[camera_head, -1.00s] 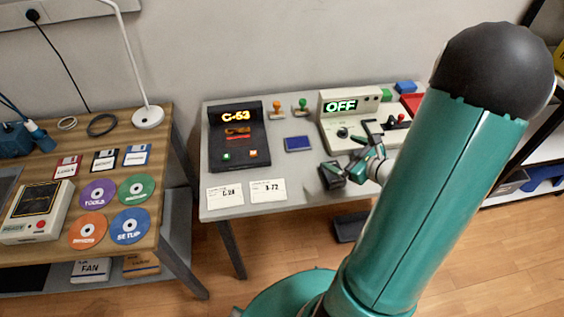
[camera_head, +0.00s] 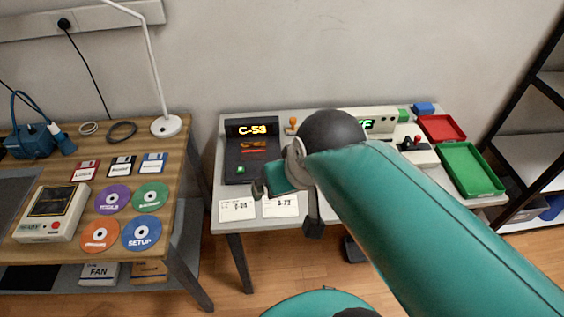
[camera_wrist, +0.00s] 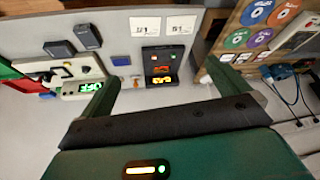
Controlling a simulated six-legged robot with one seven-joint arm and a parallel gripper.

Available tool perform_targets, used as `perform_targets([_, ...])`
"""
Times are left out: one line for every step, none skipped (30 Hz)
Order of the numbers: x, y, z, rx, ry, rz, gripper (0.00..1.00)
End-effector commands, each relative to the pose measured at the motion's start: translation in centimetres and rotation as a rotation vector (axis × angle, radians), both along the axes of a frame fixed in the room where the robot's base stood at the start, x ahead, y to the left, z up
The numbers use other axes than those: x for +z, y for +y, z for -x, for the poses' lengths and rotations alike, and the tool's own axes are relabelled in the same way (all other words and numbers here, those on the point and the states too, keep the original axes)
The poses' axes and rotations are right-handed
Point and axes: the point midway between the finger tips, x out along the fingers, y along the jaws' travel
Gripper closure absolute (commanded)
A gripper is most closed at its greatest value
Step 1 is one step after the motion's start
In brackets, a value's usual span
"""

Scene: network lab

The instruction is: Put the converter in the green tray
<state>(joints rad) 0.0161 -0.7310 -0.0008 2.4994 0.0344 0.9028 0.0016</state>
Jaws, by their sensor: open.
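The green tray (camera_head: 470,170) lies at the right end of the grey table and looks empty; a bit of green shows at the left edge in the wrist view (camera_wrist: 6,72). Two small dark boxes, one (camera_wrist: 60,49) and another (camera_wrist: 88,37), lie side by side on the table in the wrist view. Either may be the converter; I cannot tell which. In the head view my arm hides that spot. My gripper (camera_wrist: 162,72) is open and empty, above the console with the lit C-53 display (camera_head: 252,150). The boxes are left of its fingers in the wrist view.
A red tray (camera_head: 441,128) lies behind the green tray. A pale device with a lit display (camera_head: 380,122) and a joystick box (camera_head: 415,150) stand nearby. Two white cards, one (camera_head: 237,209) and another (camera_head: 281,205), lie at the front edge. A wooden table (camera_head: 180,190) with discs stands left.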

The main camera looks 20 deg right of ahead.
Motion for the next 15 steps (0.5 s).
perform_targets([0.4, 0.0, 0.1, 0.018, -0.017, 0.022, 0.00])
perform_targets([0.5, 0.0, 0.2, 0.024, -0.021, 0.031, 0.00])
perform_targets([0.5, -0.1, 0.2, 0.028, -0.024, 0.038, 0.00])
perform_targets([0.6, -0.1, 0.2, 0.029, -0.024, 0.039, 0.00])
perform_targets([0.5, -0.1, 0.2, 0.029, -0.024, 0.039, 0.00])
perform_targets([0.5, -0.1, 0.1, 0.026, -0.022, 0.038, 0.00])
perform_targets([0.4, -0.1, 0.1, 0.022, -0.019, 0.035, 0.00])
perform_targets([0.3, -0.2, 0.1, 0.015, -0.013, 0.027, 0.00])
perform_targets([0.0, -0.2, -0.1, -0.001, -0.001, 0.011, 0.00])
perform_targets([-0.4, -0.3, -0.2, -0.018, 0.014, -0.005, 0.00])
perform_targets([-0.8, -0.3, -0.3, -0.041, 0.031, -0.028, 0.00])
perform_targets([-1.5, -0.4, -0.6, -0.079, 0.058, -0.066, 0.00])
perform_targets([-2.1, -0.5, -0.9, -0.114, 0.081, -0.102, 0.00])
perform_targets([-2.8, -0.6, -1.2, -0.153, 0.105, -0.142, 0.00])
perform_targets([-3.7, -0.8, -1.6, -0.212, 0.139, -0.202, 0.00])
